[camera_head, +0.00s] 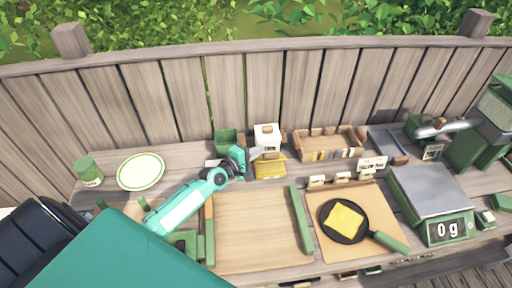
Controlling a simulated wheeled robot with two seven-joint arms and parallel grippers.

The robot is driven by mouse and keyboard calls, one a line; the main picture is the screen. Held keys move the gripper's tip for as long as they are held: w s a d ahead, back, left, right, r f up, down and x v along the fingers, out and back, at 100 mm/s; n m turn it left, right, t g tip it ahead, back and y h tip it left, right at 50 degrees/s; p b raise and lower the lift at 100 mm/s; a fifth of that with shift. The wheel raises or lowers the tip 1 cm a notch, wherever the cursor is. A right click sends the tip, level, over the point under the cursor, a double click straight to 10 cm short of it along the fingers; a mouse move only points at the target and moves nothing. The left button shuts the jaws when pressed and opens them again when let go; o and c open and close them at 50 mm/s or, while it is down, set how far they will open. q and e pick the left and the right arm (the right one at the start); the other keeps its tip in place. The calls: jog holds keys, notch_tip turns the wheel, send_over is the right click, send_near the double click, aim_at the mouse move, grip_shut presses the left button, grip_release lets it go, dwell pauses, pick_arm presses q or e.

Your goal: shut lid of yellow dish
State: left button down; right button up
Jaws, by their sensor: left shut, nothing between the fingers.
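The yellow dish (271,168) sits on the wooden counter near the fence, just right of my left gripper. A white block-like piece (267,136) stands upright directly behind it; I cannot tell if this is its lid or a separate thing. My left gripper (256,153) is shut and empty, with its tips at the dish's upper left edge. I cannot tell whether they touch it. The gripper partly hides the dish's left side. My right gripper is not in view.
A green box (226,141) stands behind my left gripper. A wooden rack (330,144) is to the right. A wooden board (255,232) lies in front. A pan (336,232) with a yellow slice, and a scale (430,186), stand farther right. A plate (141,171) lies left.

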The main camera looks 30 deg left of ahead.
pick_arm(q)
jog(key=shift+s+d+f, duration=0.3)
jog(key=shift+s+f, duration=0.1)
jog(key=shift+s, duration=0.05)
dwell(0.4)
jog(key=shift+s, duration=0.1)
